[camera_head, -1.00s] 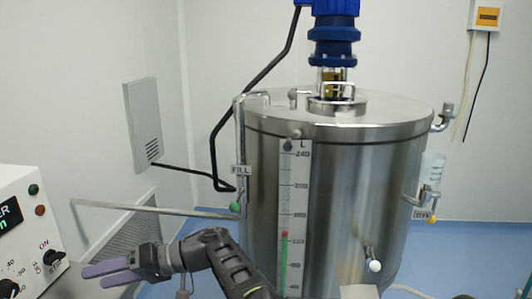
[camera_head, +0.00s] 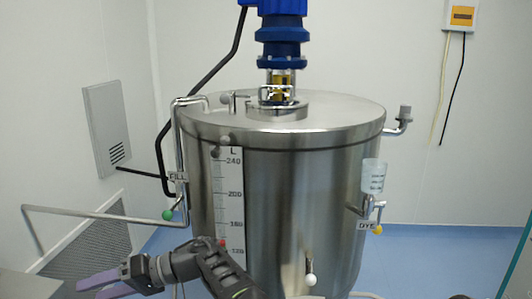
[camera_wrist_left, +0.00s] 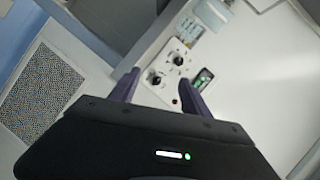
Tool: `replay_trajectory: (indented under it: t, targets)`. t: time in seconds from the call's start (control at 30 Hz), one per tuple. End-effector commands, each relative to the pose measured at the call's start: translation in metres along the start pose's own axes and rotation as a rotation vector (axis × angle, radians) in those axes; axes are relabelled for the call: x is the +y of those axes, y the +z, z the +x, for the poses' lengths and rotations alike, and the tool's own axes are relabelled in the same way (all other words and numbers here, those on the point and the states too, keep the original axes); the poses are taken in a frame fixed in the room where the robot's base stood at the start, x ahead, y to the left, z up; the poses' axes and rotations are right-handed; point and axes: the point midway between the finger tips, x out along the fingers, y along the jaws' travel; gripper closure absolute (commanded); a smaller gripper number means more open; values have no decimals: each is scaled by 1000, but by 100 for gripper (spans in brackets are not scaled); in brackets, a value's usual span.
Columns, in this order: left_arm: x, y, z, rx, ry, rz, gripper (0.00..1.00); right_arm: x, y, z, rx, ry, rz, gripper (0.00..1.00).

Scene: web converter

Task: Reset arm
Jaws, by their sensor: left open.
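My left gripper (camera_head: 98,284) shows at the lower left of the head view, its purple fingers pointing left, in front of the steel tank (camera_head: 280,205). It is open and holds nothing that I can see. In the left wrist view its two fingers (camera_wrist_left: 168,92) stand apart, with a white control panel (camera_wrist_left: 172,68) beyond them. My left arm bends across the tank's lower front and hides part of the level scale (camera_head: 233,180). My right gripper is not in view.
The tank carries a blue motor (camera_head: 284,45), a pipe marked FILL with a green knob (camera_head: 168,215), and a DYE valve with a yellow knob (camera_head: 378,229). A bent metal pipe (camera_head: 90,213) reaches left. Blue floor (camera_head: 430,255) is clear at the right.

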Motion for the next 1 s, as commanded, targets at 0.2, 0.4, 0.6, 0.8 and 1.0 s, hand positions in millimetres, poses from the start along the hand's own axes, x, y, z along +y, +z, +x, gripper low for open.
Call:
replay_trajectory:
  t: [0.2, 0.4, 0.6, 0.8, 1.0]
  targets:
    - [40, 16, 28, -31, 61, 100, 45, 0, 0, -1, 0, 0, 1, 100]
    - [95, 50, 64, -79, 161, 236, 45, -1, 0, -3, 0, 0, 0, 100]
    - [174, 123, 104, -162, 350, 421, 45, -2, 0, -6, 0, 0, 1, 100]
    - [265, 259, 111, -281, 695, 614, 45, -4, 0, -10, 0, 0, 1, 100]
    - [314, 395, 36, -374, 1140, 665, 45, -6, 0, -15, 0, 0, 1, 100]
